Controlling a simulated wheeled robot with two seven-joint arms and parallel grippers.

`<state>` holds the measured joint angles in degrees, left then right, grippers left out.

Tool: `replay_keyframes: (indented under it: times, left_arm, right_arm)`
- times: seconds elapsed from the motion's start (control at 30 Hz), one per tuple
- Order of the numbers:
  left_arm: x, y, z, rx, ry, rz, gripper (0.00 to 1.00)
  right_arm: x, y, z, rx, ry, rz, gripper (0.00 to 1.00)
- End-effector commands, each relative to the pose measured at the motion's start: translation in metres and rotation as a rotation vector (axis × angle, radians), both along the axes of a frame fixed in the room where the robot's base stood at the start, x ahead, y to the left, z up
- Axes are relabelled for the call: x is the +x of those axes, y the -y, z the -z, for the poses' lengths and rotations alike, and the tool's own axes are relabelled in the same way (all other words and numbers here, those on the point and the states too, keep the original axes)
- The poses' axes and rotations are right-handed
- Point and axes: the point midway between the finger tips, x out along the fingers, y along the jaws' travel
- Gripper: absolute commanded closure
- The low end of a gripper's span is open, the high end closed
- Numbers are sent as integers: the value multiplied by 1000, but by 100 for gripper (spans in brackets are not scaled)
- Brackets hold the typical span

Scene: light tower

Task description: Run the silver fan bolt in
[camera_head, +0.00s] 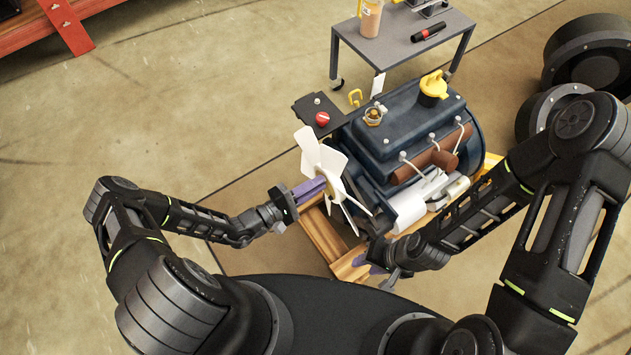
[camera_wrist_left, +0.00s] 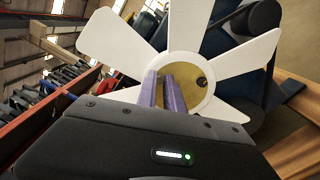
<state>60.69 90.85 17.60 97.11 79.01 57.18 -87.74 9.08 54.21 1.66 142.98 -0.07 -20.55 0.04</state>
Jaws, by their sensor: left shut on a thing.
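The white fan (camera_head: 319,163) is on the front of the dark blue engine (camera_head: 400,130). It also shows close up in the left wrist view (camera_wrist_left: 115,45), with a brass-coloured hub plate (camera_wrist_left: 206,103). A small round bolt head (camera_wrist_left: 202,82) shows on the hub, right of my fingers. My left gripper (camera_head: 322,183) has its purple fingers close together at the hub, pointing into it. It is shut on what I take to be the silver fan bolt, which the fingers hide. My right gripper (camera_head: 372,266) is low, near the wooden stand; its jaw opening is not clear.
The engine rests on a wooden stand (camera_head: 325,238). A dark plate (camera_head: 309,104) with a red knob (camera_head: 322,118) juts out beside it. A grey cart (camera_head: 385,48) with a cup (camera_head: 370,18) stands behind. Open floor (camera_head: 190,110) lies to the left.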

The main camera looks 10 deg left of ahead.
Motion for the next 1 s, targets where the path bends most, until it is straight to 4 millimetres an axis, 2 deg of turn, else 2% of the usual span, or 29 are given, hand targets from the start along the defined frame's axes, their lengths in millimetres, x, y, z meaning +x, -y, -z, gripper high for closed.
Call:
replay_keyframes:
  times: [0.4, 1.0]
  left_arm:
    - [-3, -1, 4, 203, 188, 3, 100]
    - [-3, -1, 5, 244, 228, 3, 100]
  right_arm:
    - [0, 0, -15, 0, 0, 0, 64]
    - [0, 0, -17, 0, -1, 0, 64]
